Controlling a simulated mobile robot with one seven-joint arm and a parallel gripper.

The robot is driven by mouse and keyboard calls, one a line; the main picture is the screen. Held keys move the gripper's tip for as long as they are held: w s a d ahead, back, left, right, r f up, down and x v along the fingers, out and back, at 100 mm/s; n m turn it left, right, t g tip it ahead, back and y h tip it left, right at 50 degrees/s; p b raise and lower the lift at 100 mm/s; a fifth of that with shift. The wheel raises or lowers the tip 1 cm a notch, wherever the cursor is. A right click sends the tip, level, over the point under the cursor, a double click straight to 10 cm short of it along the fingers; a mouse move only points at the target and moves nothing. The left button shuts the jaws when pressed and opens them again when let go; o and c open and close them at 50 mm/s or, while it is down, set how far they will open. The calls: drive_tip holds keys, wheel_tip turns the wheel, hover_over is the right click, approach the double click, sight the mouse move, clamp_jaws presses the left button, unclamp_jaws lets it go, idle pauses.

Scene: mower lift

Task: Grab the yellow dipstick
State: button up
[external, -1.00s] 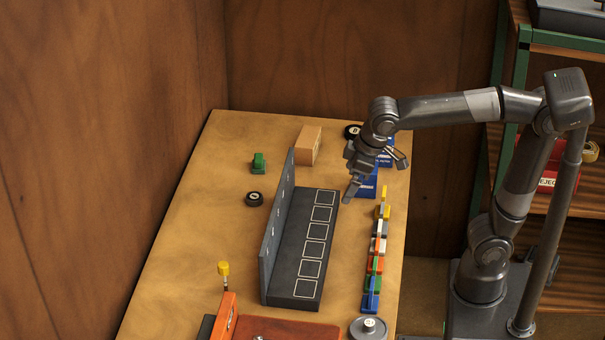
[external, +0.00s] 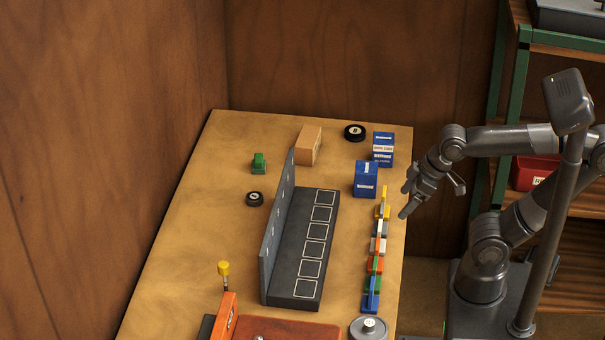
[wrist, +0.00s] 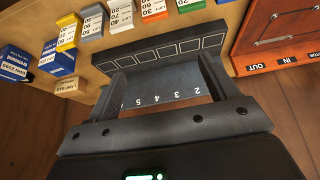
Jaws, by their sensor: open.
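A yellow knob (external: 223,268) on a thin dark stem, the likely dipstick, stands upright beside the orange box at the table's front left. My gripper (external: 408,198) is open and empty, in the air by the table's right edge, far from that knob. In the wrist view the gripper's two fingers (wrist: 163,82) are apart with nothing held between them. The yellow knob does not show in the wrist view. A yellow labelled block (external: 383,205), also in the wrist view (wrist: 68,32), stands at the far end of a row of coloured blocks, close to my gripper.
A dark slotted rack (external: 312,260) with square outlines stands mid-table. Blue boxes (external: 366,180), a cardboard box (external: 308,146) and black round parts (external: 355,132) sit toward the back. The orange box (external: 228,314) and a grey round part (external: 368,328) are at the front. The left table is mostly clear.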

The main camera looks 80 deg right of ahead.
drive_tip(key=c, duration=0.5)
drive_tip(key=shift+c, duration=0.2)
